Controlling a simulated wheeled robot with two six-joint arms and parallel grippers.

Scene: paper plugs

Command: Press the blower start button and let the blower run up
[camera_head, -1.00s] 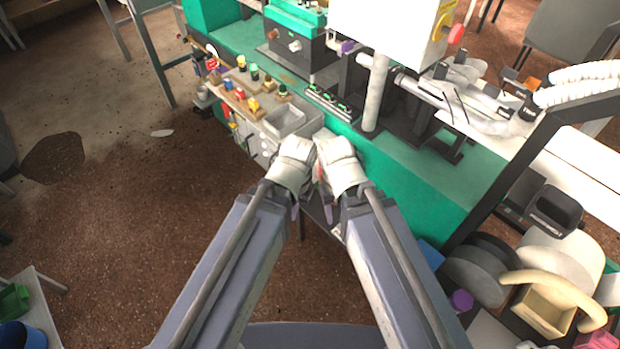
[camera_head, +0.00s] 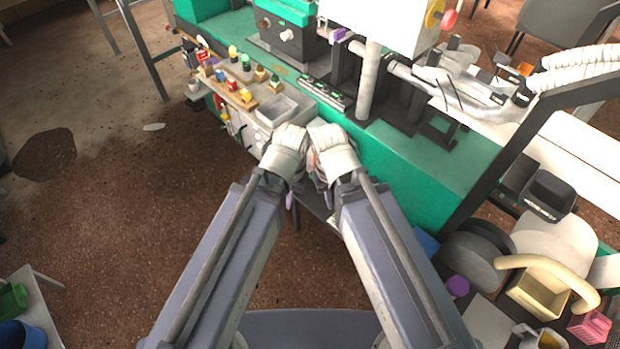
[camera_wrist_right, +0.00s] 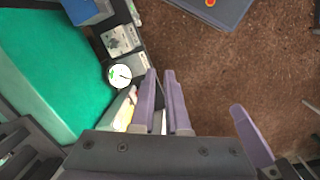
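The green machine (camera_head: 440,165) fills the middle and right of the head view. Its control panel at upper left carries several coloured buttons and knobs, among them a green one (camera_head: 246,62), a yellow one (camera_head: 232,52) and a red one (camera_head: 232,84). I cannot read which is the blower start button. My left gripper (camera_head: 290,200) hangs in front of the machine, mostly hidden by its wrist. My right gripper (camera_head: 328,198) is close beside it; in the wrist view (camera_wrist_right: 161,72) its purple fingers are nearly together, nothing visibly held. Both are apart from the buttons.
A grey tray (camera_head: 283,108) sits by the panel. A round gauge (camera_wrist_right: 119,75) shows in the right wrist view. A beige basket (camera_head: 540,295) and a pink basket (camera_head: 590,327) stand at lower right.

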